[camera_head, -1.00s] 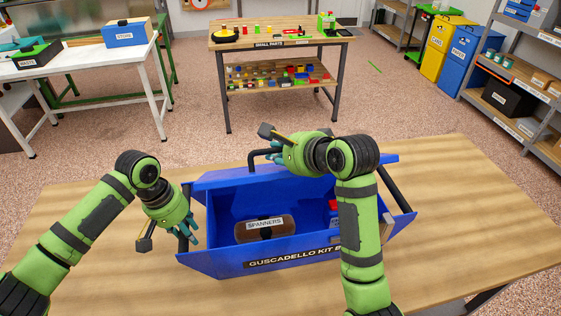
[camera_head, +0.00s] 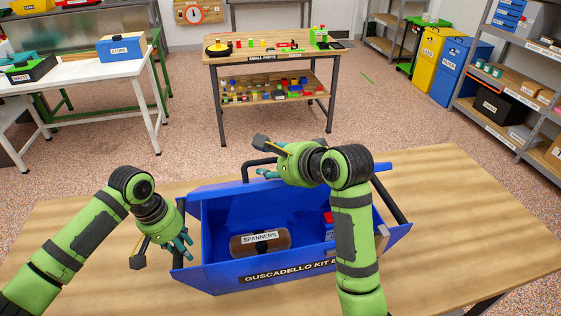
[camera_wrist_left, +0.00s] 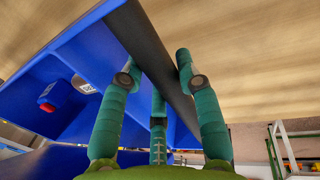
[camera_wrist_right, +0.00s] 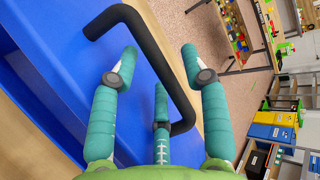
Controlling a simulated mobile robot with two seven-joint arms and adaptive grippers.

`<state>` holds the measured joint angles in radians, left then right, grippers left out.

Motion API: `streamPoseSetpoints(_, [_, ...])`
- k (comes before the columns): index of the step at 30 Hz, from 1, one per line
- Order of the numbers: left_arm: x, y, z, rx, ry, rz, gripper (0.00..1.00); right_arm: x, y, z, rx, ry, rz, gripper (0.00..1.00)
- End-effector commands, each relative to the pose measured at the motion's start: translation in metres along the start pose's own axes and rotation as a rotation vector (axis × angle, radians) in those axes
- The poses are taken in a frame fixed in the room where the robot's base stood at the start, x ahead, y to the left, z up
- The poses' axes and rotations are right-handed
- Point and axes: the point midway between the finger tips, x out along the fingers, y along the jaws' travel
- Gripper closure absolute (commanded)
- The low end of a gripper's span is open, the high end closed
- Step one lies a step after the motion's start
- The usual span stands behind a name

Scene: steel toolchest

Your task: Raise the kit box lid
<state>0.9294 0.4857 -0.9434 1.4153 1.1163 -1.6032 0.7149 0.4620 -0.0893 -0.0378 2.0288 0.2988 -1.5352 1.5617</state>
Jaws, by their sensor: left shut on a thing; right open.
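The blue kit box (camera_head: 222,277) stands on the wooden table with its inside showing. Its blue lid panel (camera_head: 225,192) lies tilted back along the far side, with a black handle (camera_head: 250,164). My left gripper (camera_head: 181,247) is at the box's left end. In the left wrist view its fingers (camera_wrist_left: 155,75) are shut on the dark side bar (camera_wrist_left: 146,40). My right gripper (camera_head: 266,173) is open at the lid handle. In the right wrist view the handle (camera_wrist_right: 160,60) passes between the spread fingers (camera_wrist_right: 160,65). My right arm hides part of the box's right side.
Inside the box lie a brown item labelled SPANNERS (camera_head: 272,243) and a red item (camera_head: 328,217). The wooden table (camera_head: 460,230) is bare to the right. Beyond are a small-parts bench (camera_head: 225,60), a white table (camera_head: 85,69) and shelves (camera_head: 520,97).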

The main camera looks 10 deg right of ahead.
Motion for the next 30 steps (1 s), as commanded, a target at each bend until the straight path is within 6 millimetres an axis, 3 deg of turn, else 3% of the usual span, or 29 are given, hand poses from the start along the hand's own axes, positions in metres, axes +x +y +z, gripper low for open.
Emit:
streamPoseSetpoints(5, [0.003, 0.0, 0.002, 0.002, -0.006, -0.001, 1.0, -0.023, -0.001, 0.0, 0.0, 0.001, -0.005, 0.54])
streamPoseSetpoints(12, [0.003, 0.0, 0.002, 0.002, -0.006, -0.001, 1.0, -0.075, -0.001, -0.001, 0.0, 0.003, -0.007, 0.54])
streamPoseSetpoints(18, [0.003, 0.0, 0.002, 0.003, -0.006, -0.001, 1.0, -0.107, -0.002, -0.001, 0.0, 0.002, -0.007, 0.54])
streamPoseSetpoints(30, [0.003, 0.0, 0.002, 0.003, -0.007, -0.001, 1.0, -0.119, 0.0, -0.001, 0.001, 0.002, -0.003, 0.54])
